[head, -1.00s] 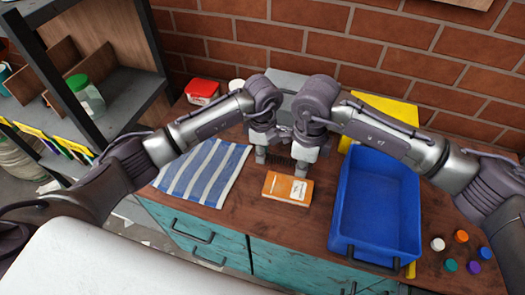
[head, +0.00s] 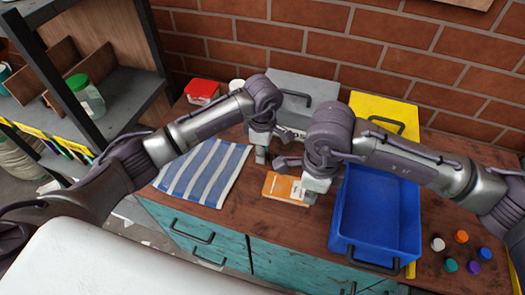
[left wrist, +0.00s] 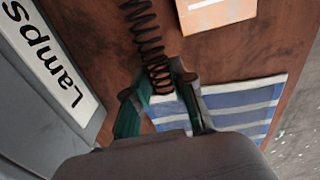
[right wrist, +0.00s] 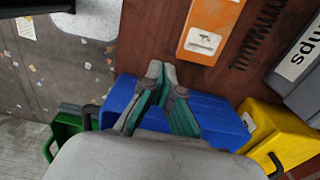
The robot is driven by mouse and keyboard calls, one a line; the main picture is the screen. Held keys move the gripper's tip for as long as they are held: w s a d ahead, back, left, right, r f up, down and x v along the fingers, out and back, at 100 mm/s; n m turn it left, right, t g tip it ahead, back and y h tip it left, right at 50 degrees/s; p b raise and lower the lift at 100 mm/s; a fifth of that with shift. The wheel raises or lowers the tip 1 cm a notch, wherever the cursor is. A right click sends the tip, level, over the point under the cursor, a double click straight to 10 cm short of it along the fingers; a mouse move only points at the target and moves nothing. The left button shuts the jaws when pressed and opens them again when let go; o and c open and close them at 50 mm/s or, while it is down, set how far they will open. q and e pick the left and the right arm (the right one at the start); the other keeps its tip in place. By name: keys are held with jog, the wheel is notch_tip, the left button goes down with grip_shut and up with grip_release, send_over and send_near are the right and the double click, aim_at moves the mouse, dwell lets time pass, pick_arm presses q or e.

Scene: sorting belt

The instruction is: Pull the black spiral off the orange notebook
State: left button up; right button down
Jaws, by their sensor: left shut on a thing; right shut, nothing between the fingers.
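The orange notebook (head: 281,187) lies on the wooden table, partly behind my right gripper. It also shows in the left wrist view (left wrist: 225,13) and the right wrist view (right wrist: 212,28). The black spiral (left wrist: 148,38) is apart from the notebook, with a strip of bare table between them; it also shows in the right wrist view (right wrist: 258,35). My left gripper (left wrist: 160,85) is shut on one end of the spiral. My right gripper (right wrist: 164,72) is shut and empty, beside the notebook near the blue bin. In the head view the arms mostly hide the spiral.
The blue bin (head: 345,225) stands right of the notebook and a yellow bin (head: 408,112) behind it. A grey bin (head: 300,82) labelled Lamps is at the back. A striped cloth (head: 205,170) lies left. Several coloured caps (head: 461,236) are at the right.

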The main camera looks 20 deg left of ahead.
jog(key=s+d, duration=0.5)
jog(key=s, duration=0.6)
jog(key=shift+s+d, duration=0.3)
jog(key=shift+d, duration=0.1)
pick_arm(q)
jog(key=w+r+p, duration=0.1)
jog(key=w+r, duration=0.4)
jog(key=r, duration=0.3)
jog(key=shift+r, duration=0.3)
pick_arm(e)
jog(key=shift+r, duration=0.55)
dwell(0.3)
pick_arm(q)
jog(key=shift+s+a, duration=0.1)
pick_arm(e)
jog(key=shift+r, duration=0.15)
